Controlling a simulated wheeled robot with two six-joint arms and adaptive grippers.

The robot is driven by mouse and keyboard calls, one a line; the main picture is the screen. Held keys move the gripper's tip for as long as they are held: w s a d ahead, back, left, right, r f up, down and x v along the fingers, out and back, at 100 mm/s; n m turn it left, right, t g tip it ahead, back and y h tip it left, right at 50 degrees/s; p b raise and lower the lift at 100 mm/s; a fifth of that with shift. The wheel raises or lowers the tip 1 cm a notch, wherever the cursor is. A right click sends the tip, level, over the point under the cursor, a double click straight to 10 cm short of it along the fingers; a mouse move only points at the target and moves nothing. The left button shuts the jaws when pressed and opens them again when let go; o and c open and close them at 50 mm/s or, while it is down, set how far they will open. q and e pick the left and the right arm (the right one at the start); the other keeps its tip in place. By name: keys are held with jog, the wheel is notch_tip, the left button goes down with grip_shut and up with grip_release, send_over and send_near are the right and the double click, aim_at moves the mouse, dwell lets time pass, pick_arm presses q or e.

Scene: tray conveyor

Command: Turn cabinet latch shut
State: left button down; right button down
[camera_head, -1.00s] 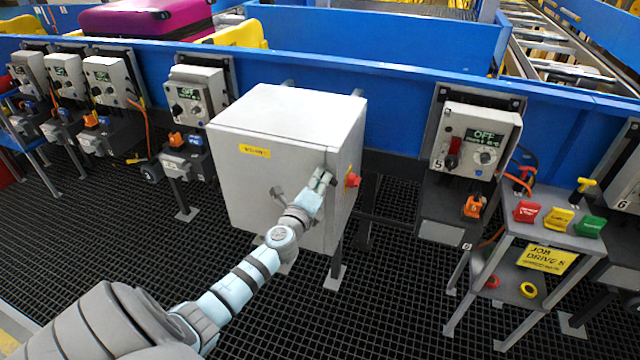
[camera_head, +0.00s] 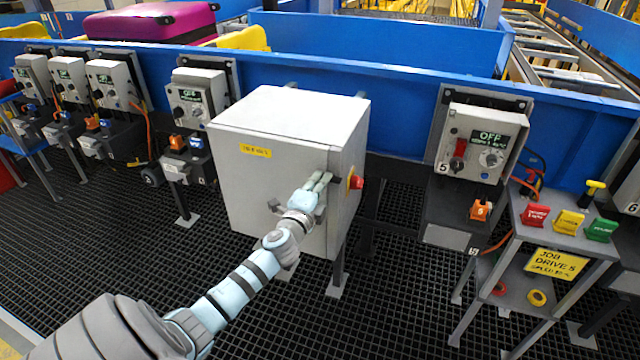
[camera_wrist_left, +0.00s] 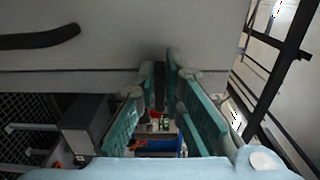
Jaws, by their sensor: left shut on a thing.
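The grey-white cabinet (camera_head: 262,190) stands in the middle of the head view with its door closed or nearly so; I cannot tell which. My left gripper (camera_head: 322,180) is at the right edge of the door, near its upper middle. In the left wrist view the two teal fingers (camera_wrist_left: 160,92) are shut around a narrow dark piece (camera_wrist_left: 160,76), which looks like the latch. The fingers hide most of it, so its exact angle is unclear. A red knob (camera_head: 356,182) sits on the cabinet's right side, just right of the fingertips. My right gripper is not in view.
A dark bar (camera_wrist_left: 38,38) crosses the upper left of the wrist view. A control box marked OFF (camera_head: 482,145) and a stand with coloured switches (camera_head: 568,225) are to the right. The blue conveyor wall (camera_head: 395,100) runs behind the cabinet. Dark grating floor is open in front.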

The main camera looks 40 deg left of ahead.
pick_arm(q)
jog(key=shift+f, duration=0.15)
jog(key=c, duration=1.7)
grip_release()
jog(key=v, duration=1.2)
